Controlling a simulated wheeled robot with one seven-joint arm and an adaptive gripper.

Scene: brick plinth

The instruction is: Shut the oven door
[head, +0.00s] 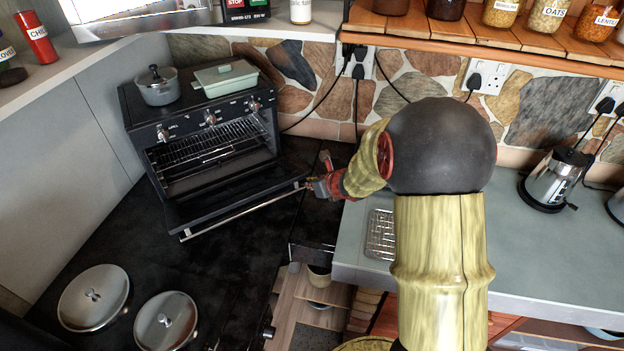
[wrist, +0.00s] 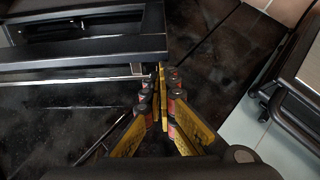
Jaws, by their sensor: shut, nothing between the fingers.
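The black oven (head: 207,134) stands on the dark counter with its front opening showing wire racks inside. Its door (head: 232,198) is folded down and open, with a silver handle bar (head: 240,211) along its outer edge. My gripper (head: 308,186) is shut and empty at the right end of the handle bar. In the wrist view the shut fingers (wrist: 162,72) are beside the right end of the door (wrist: 75,55). I cannot tell whether they touch it.
A grey pot (head: 158,87) and a green dish (head: 225,77) sit on top of the oven. Lidded pans (head: 93,297) are at the lower left. A kettle (head: 553,178) stands on the right counter (head: 520,255). Dark counter in front of the door is clear.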

